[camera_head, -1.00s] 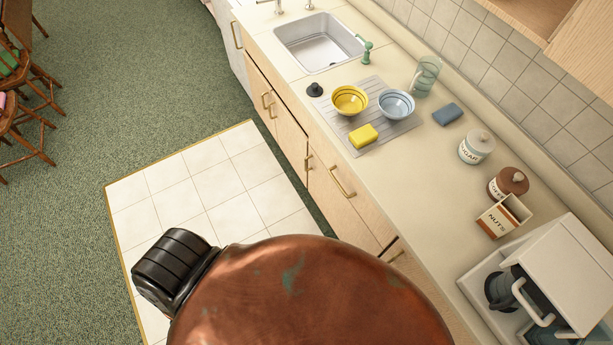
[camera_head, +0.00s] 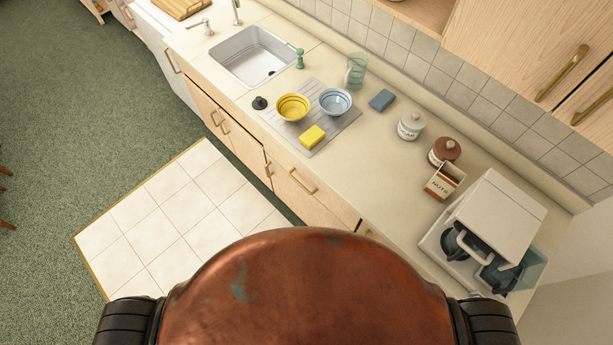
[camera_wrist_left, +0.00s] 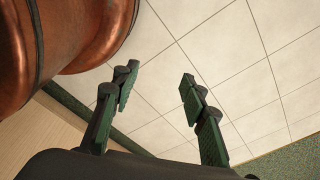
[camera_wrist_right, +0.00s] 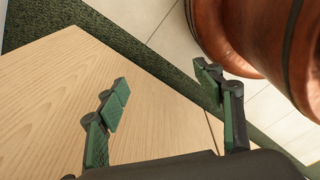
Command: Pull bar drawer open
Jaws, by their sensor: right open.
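In the head view, a light-wood drawer front (camera_head: 318,200) with a brass bar handle (camera_head: 302,182) sits under the counter's front edge and looks shut. Another handle (camera_head: 365,233) to its right is mostly hidden behind my copper body. My left gripper (camera_wrist_left: 158,84) is open and empty above the white floor tiles, with a strip of wood at lower left. My right gripper (camera_wrist_right: 165,85) is open and empty, with light-wood panels (camera_wrist_right: 55,100) behind its fingers. No handle shows in either wrist view. Neither gripper shows in the head view.
The counter (camera_head: 350,175) carries a yellow bowl (camera_head: 292,106), a blue bowl (camera_head: 335,101), a yellow sponge (camera_head: 312,136), canisters (camera_head: 411,125) and a coffee maker (camera_head: 490,220). A sink (camera_head: 252,57) is at upper left. White floor tiles (camera_head: 180,215) in front of the cabinets are clear.

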